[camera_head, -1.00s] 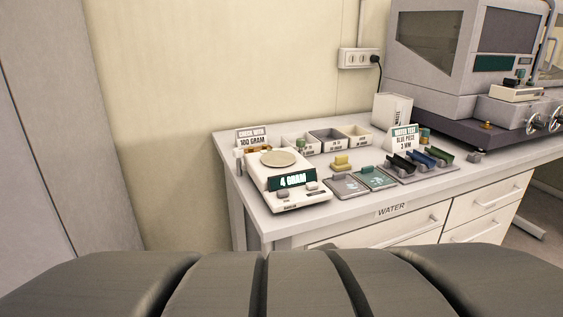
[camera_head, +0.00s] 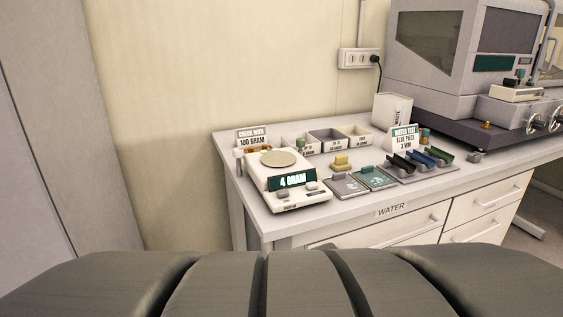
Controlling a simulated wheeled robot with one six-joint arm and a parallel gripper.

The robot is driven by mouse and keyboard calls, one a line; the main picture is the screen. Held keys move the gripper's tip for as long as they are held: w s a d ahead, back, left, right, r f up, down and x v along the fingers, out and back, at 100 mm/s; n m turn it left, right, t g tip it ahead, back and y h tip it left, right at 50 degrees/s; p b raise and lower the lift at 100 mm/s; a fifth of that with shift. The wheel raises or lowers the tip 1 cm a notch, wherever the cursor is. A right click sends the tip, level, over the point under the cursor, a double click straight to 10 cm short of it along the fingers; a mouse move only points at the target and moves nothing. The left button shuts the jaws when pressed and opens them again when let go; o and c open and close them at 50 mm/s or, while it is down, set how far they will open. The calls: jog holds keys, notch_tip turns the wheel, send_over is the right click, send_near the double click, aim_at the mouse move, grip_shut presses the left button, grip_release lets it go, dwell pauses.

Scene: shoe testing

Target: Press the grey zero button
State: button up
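A white scale (camera_head: 262,181) stands at the left end of the white bench, with a round beige pan (camera_head: 278,158) on top that looks empty. Its green display (camera_head: 293,181) reads "4 GRAM". Two small buttons sit on its front panel: a grey button (camera_head: 283,194) on the left and a lighter one (camera_head: 311,186) on the right. Their labels are too small to read surely. My gripper is not in view, and nothing touches the scale's buttons.
A "CHECK WITH 100 GRAM" sign (camera_head: 252,139) stands behind the scale. To the right are small bins (camera_head: 328,145), two flat plates (camera_head: 345,187), a yellow block (camera_head: 342,161), a rack with colored troughs (camera_head: 425,176) and a large grey machine (camera_head: 460,50). Drawers (camera_head: 390,228) are below.

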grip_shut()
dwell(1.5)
